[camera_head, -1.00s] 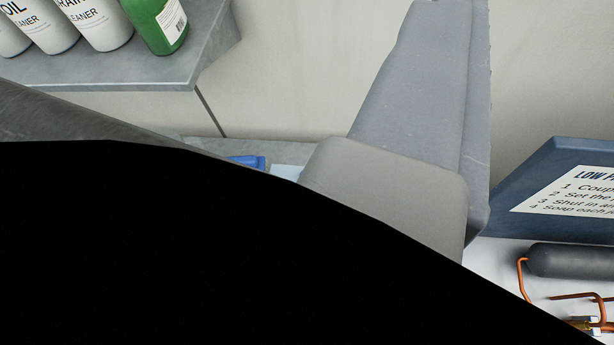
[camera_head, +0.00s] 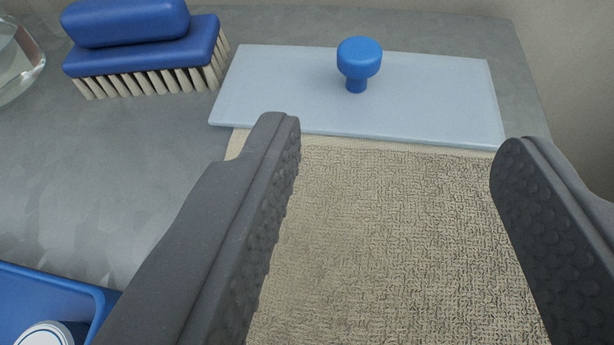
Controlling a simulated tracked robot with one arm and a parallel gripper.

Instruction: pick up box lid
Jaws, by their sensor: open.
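The box lid (camera_head: 430,95) is a flat, pale blue, translucent panel with a round blue knob (camera_head: 359,62) standing up near its middle. It lies at the top of the view, at the far edge of a beige textured mat or cloth (camera_head: 390,240). My gripper (camera_head: 395,140) is open and empty. No finger visibly touches the lid.
A blue brush (camera_head: 145,50) with pale bristles sits close to the lid's left. A clear glass vessel (camera_head: 15,60) is at the upper left edge. A blue tray (camera_head: 50,290) with a white-capped item is at lower left. A wall rises at right. Grey counter (camera_head: 120,180) is bare at left.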

